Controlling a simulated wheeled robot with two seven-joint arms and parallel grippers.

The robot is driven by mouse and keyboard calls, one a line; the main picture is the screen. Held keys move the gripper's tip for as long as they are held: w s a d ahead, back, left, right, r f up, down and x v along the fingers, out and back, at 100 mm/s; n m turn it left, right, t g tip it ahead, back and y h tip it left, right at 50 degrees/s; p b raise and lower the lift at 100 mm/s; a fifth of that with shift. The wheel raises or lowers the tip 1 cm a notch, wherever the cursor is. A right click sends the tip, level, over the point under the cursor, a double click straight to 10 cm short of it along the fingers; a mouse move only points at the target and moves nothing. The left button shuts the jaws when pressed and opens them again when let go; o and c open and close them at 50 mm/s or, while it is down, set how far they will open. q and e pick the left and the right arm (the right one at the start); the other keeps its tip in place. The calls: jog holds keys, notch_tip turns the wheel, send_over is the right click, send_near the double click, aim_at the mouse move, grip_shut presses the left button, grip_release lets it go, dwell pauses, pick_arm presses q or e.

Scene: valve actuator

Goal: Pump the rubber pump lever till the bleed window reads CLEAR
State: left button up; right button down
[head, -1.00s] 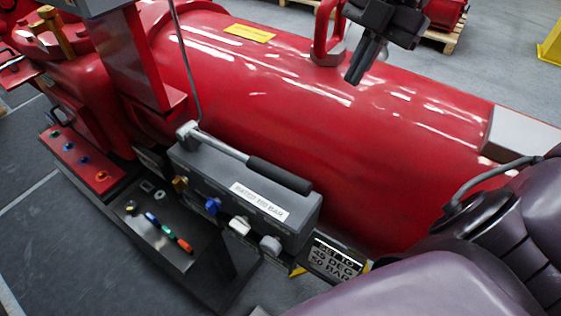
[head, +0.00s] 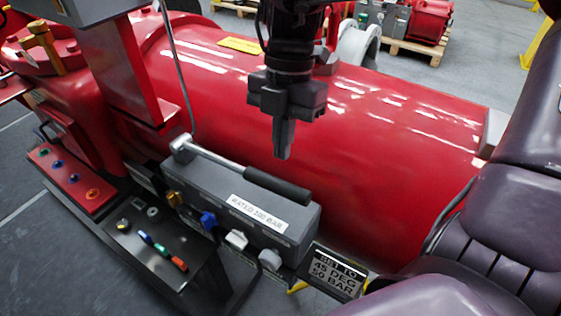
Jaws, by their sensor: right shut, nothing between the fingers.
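The pump lever is a metal bar with a black rubber grip (head: 278,186), lying along the top of the grey pump box (head: 215,198). The lever's pivot is at the box's left end. My right gripper (head: 283,155) points down, shut and empty, and appears just above and behind the rubber grip in the picture, not visibly holding it. I cannot make out a bleed window reading. My left gripper is not in view.
A large red cylinder (head: 390,170) lies behind the pump box. A sign reading SET TO 45 DEG 50 BAR (head: 335,272) stands at the box's right. A black panel (head: 125,228) with coloured items and a red button panel (head: 72,180) are at left.

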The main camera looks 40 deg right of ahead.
jog(key=shift+p+x, duration=0.4)
jog(key=shift+x, duration=1.7)
jog(key=f+b, duration=0.1)
jog(key=b, duration=0.1)
jog(key=f+t+b, duration=0.1)
jog(key=f, duration=0.1)
jog(key=shift+s+d+b, duration=0.15)
jog(key=shift+s+b, duration=0.2)
jog(key=shift+r, duration=0.15)
jog(key=a+p+v, duration=0.1)
jog(key=p+v, duration=0.4)
jog(key=s+a+b+v, duration=0.1)
jog(key=a+b+v, duration=0.1)
jog(key=v, duration=0.6)
send_over(284, 181)
jog(key=w+d, duration=0.2)
jog(key=d, duration=0.2)
jog(key=shift+s+r, duration=0.1)
jog(key=shift+r, duration=0.3)
